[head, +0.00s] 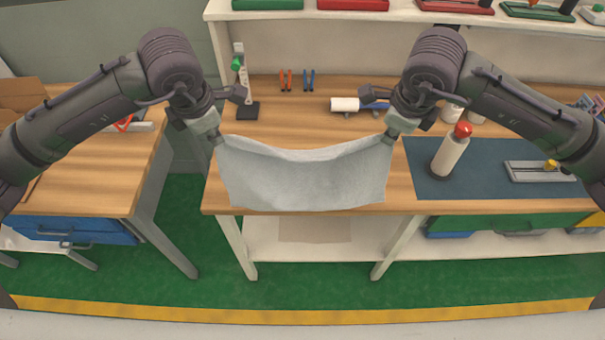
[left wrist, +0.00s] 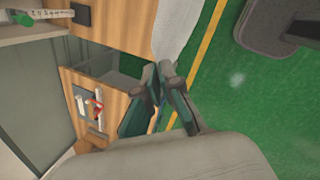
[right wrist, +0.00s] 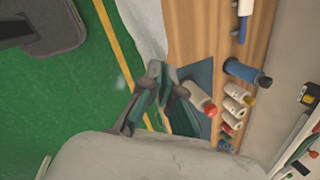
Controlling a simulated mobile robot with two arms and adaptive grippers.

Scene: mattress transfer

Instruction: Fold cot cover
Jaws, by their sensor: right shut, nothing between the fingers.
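The pale grey cot cover (head: 305,180) hangs in front of the workbench, its top edge sagging between my two grippers. Its upper left corner is at the fingertips of my left gripper (head: 218,139), which looks shut on it. Its upper right corner meets the fingertips of my right gripper (head: 390,137), which is shut; what joins them is too small to see. The cover shows as a pale strip beyond the fingers in the left wrist view (left wrist: 175,28) and in the right wrist view (right wrist: 147,30).
The wooden bench (head: 300,113) is behind the cover. On its right, a blue mat (head: 425,165) carries a red-capped bottle (head: 450,155) and a grey tool (head: 535,171). Another table (head: 90,185) stands to the left. The green floor (head: 300,285) in front is clear.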

